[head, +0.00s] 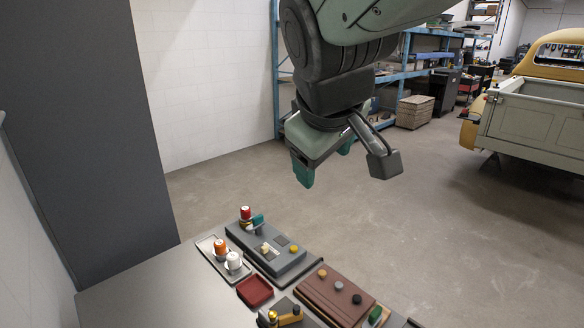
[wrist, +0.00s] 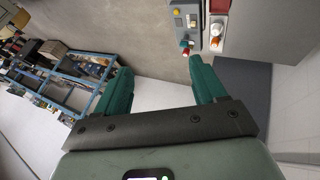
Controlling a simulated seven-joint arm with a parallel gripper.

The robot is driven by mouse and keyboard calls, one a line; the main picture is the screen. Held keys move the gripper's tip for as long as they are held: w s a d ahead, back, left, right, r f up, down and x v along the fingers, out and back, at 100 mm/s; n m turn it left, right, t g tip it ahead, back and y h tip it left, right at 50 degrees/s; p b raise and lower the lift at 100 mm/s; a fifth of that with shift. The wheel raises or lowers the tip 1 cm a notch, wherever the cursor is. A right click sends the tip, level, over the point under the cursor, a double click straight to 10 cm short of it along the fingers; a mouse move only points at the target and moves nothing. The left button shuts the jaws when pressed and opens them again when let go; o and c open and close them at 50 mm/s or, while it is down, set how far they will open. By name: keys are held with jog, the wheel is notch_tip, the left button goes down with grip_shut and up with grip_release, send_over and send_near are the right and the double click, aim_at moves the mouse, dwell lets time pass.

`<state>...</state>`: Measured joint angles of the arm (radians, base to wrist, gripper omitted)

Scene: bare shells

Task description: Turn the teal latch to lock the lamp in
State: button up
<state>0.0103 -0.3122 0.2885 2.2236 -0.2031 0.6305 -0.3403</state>
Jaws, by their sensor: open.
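The teal latch (head: 257,219) is a small piece at the far left end of a grey panel (head: 275,254). A red-topped lamp (head: 245,212) stands right beside it on the same panel. Whether the latch overlaps the lamp's base is too small to tell. In the wrist view the red lamp (wrist: 185,43) and the teal latch (wrist: 191,46) show near the top, above the right finger. My gripper (head: 325,160) hangs high above and beyond the table, apart from the panel. Its two teal fingers are spread and empty, also in the wrist view (wrist: 163,85).
A tray (head: 209,254) left of the panel holds an orange lamp (head: 221,246) and a white lamp (head: 233,260). A red dish (head: 254,291), a brown panel (head: 325,299) and a dark block with a yellow part (head: 290,314) lie nearer. Bare tabletop (head: 160,290) is at left.

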jog(key=w+a+f+n+y, duration=0.1)
jog(key=w+a+f+n, duration=0.3)
jog(key=w, duration=0.3)
jog(key=m+t+y, duration=0.2)
jog(key=m+y, duration=0.2)
jog(key=y, duration=0.5)
send_near(258, 217)
jog(key=x, duration=1)
jog(key=shift+w+a, duration=0.1)
jog(key=shift+w, duration=0.05)
jog(key=c, duration=1)
jog(key=shift+o, duration=0.2)
